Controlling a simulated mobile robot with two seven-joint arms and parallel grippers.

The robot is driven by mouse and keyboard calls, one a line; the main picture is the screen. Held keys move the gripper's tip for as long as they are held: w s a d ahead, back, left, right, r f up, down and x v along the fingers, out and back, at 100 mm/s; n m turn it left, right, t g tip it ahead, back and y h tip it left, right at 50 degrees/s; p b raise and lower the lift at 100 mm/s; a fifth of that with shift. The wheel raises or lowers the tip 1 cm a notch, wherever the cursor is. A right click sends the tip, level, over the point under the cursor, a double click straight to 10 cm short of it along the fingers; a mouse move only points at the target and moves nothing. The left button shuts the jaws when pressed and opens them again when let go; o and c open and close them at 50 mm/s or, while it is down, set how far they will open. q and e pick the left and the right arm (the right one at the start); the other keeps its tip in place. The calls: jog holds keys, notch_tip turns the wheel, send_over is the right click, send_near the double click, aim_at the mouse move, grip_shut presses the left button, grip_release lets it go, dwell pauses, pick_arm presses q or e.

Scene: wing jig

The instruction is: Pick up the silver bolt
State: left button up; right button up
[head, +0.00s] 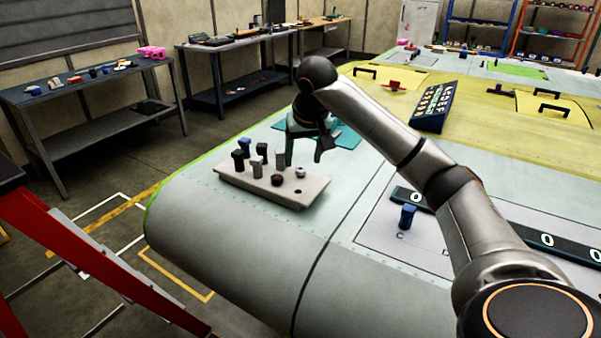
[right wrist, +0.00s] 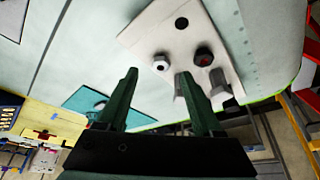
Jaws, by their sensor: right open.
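A pale holder block (head: 240,183) on the wing carries several upright bolts. Among them are a silver-grey bolt (head: 281,158), a second grey bolt (head: 256,167) and a low silver hex head (head: 300,173). In the right wrist view the silver hex head (right wrist: 161,64) lies just beyond the fingertips. A tall grey bolt (right wrist: 220,92) stands beside the right-hand finger, and another is partly hidden behind that finger. My right gripper (head: 303,152) is open and empty above the block's far edge. It also shows in the right wrist view (right wrist: 158,76). My left gripper is out of view.
A teal mat (head: 345,138) lies behind. A blue bolt (head: 407,216) stands on the panel at right.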

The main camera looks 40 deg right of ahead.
aim_at(301, 169)
jog(key=x, duration=0.4)
jog(key=shift+w, duration=0.1)
grip_shut()
dwell(0.4)
